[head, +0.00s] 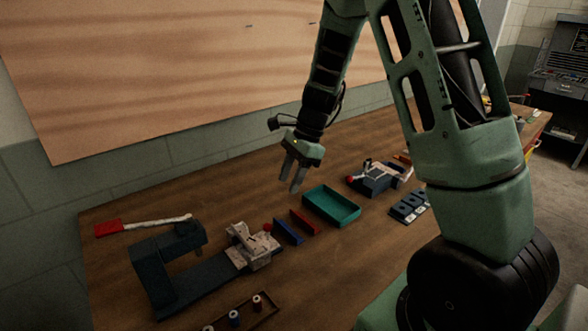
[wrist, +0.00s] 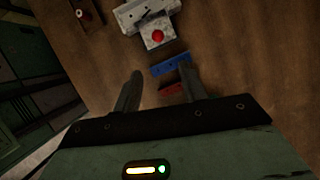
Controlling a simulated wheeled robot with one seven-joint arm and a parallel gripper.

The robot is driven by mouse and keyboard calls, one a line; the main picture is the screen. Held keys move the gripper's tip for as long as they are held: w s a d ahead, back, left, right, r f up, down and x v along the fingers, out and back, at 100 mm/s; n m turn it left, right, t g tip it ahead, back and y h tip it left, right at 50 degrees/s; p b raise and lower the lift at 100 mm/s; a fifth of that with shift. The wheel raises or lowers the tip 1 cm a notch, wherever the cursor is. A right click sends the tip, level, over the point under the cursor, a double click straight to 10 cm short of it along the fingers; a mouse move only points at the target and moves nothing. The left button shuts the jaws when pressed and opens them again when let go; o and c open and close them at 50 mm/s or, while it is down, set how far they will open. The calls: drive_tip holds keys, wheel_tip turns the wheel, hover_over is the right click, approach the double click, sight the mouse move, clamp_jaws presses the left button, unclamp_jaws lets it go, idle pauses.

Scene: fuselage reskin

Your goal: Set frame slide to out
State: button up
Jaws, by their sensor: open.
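A dark C-shaped frame (head: 150,272) stands at the left of the wooden table, with a flat dark bar (head: 200,283) running right from it. A pale grey slide block (head: 252,247) with a red knob (head: 267,227) sits at the bar's right end. No label shows which part is the frame slide. The grey block (wrist: 140,14) and red knob (wrist: 157,37) also show at the top of the wrist view. My gripper (head: 290,184) is open and empty, pointing down above the table, behind and right of the block. In the wrist view its fingers (wrist: 160,78) are apart.
Blue (head: 289,231) and red (head: 305,222) strips lie between the block and a teal tray (head: 343,220). A blue fixture (head: 370,184) stands farther right. A brown rack (head: 266,312) with spools is in front. A red-handled brush (head: 108,229) lies behind the frame.

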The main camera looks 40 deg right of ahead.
drive_tip(key=shift+v, duration=1.2)
